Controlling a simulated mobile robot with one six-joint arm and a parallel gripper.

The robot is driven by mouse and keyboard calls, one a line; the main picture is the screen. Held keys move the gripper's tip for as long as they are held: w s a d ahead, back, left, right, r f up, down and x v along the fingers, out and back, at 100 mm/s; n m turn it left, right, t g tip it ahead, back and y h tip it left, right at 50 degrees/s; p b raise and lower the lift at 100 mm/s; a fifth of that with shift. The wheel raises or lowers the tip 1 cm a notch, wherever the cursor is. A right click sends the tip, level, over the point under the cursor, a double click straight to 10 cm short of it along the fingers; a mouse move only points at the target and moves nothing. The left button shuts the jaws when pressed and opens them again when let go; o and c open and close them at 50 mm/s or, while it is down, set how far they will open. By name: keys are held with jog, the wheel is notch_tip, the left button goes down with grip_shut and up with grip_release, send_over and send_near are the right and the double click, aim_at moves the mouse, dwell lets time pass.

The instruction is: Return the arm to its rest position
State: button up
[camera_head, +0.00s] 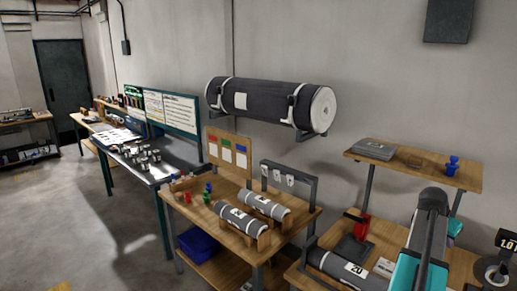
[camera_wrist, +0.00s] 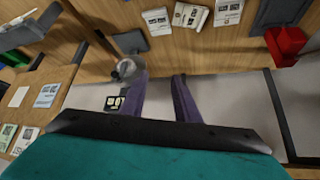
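My arm (camera_head: 429,225), dark grey with teal parts, rises at the lower right of the head view, in front of the right-hand bench. Its gripper end cannot be made out there. In the wrist view my gripper (camera_wrist: 159,84) shows two purplish fingers standing apart, with only grey background between them. Nothing is held. A wooden surface with cards and a small grey roller-like item (camera_wrist: 126,68) shows beyond the fingers.
The right bench holds a grey roll (camera_head: 345,268) and a red item (camera_head: 361,224), with a shelf (camera_head: 415,165) above. The middle bench (camera_head: 308,215) carries two grey rolls. A large roll (camera_head: 268,102) is on the wall. Open floor (camera_head: 90,225) lies left.

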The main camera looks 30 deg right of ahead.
jog(key=w+a+f+n+t+y, duration=0.1)
jog(key=w+a+f+n, duration=0.2)
jog(key=w+a+f, duration=0.65)
jog(key=w+a+f+n+y, duration=0.3)
jog(key=w+a, duration=0.4)
jog(key=a, duration=0.6)
jog(key=w+a+f+n+t, duration=0.1)
jog(key=w+a+f+n, duration=0.2)
jog(key=w+a+f, duration=0.65)
jog(key=s+a+f+n+g+y, duration=0.1)
jog(key=s+a+f+n, duration=0.2)
jog(key=a, duration=1)
jog(key=a+f+n+y, duration=0.1)
jog(key=a+f+n, duration=0.3)
jog(key=a, duration=0.9)
jog(key=s+a+f+n+g+y, duration=0.15)
jog(key=a+f, duration=0.35)
jog(key=a, duration=0.9)
jog(key=s+f+g+b, duration=0.1)
jog(key=s+f+b, duration=0.6)
jog(key=f, duration=0.6)
jog(key=s+f+g+b, duration=0.2)
jog(key=s+f+b, duration=0.5)
jog(key=s+f, duration=0.3)
jog(key=s+f+g+b, duration=0.1)
jog(key=s+f+b, duration=0.7)
jog(key=f, duration=0.9)
jog(key=shift+s+n+g, duration=0.25)
jog(key=shift+n+g, duration=0.1)
jog(key=shift+n, duration=0.1)
